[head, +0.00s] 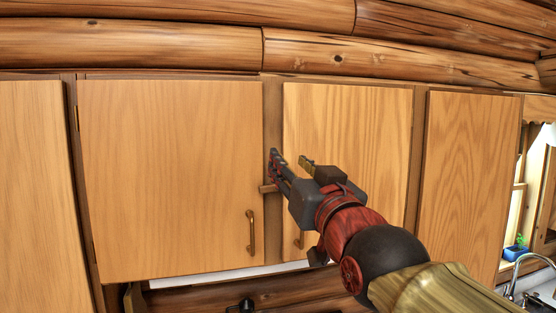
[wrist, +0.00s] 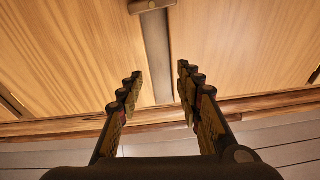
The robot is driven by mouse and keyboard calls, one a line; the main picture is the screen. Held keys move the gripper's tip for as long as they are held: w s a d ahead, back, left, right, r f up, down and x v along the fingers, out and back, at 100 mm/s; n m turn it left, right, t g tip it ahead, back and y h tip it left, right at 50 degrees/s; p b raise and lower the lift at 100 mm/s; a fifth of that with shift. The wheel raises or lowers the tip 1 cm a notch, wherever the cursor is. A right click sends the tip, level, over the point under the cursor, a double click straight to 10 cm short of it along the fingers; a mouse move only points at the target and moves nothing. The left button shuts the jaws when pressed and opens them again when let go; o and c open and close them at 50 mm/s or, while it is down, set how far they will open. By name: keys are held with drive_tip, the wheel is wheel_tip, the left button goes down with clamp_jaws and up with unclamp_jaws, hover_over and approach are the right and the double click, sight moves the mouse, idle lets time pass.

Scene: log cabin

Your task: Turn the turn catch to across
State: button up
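The turn catch (head: 268,188) is a small brown wooden bar on the narrow post between two cabinet doors. In the head view it lies roughly level, its left end reaching toward the left door's edge; my gripper hides the rest. In the wrist view the turn catch (wrist: 152,5) shows at the top edge, lying across the post with a dark pivot spot, partly cut off by the frame. My gripper (head: 290,158) is open and empty in front of the post. In the wrist view its fingers (wrist: 160,75) stand apart on either side of the post, clear of the catch.
The left door (head: 170,170) and right door (head: 345,130) are shut, with upright handles (head: 251,232) low on their inner sides. Log beams (head: 140,45) run above the cabinets. A sink tap (head: 525,265) and a potted plant (head: 517,246) are at the far right.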

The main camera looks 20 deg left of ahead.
sight(276, 188)
drive_tip(key=o, duration=0.5)
drive_tip(key=f, duration=0.2)
drive_tip(key=f+g+h, duration=0.1)
drive_tip(key=f, duration=0.1)
drive_tip(key=f+h+p, duration=0.1)
drive_tip(key=f, duration=0.2)
drive_tip(key=shift+w+a+g, duration=0.35)
drive_tip(key=shift+w+g, duration=0.05)
drive_tip(key=shift+o, duration=1.2)
drive_tip(key=shift+w+f+n, duration=0.1)
drive_tip(key=shift+f+n, duration=0.1)
drive_tip(key=shift+n, duration=0.5)
drive_tip(key=shift+o, duration=1.2)
drive_tip(key=shift+w+a, duration=0.3)
drive_tip(key=shift+w, duration=0.15)
drive_tip(key=x, duration=0.6)
drive_tip(key=shift+w+a, duration=0.2)
drive_tip(key=shift+w, duration=0.05)
drive_tip(key=shift+r, duration=0.1)
drive_tip(key=shift+c, duration=1.4)
drive_tip(key=c, duration=0.7)
drive_tip(key=shift+c, duration=0.9)
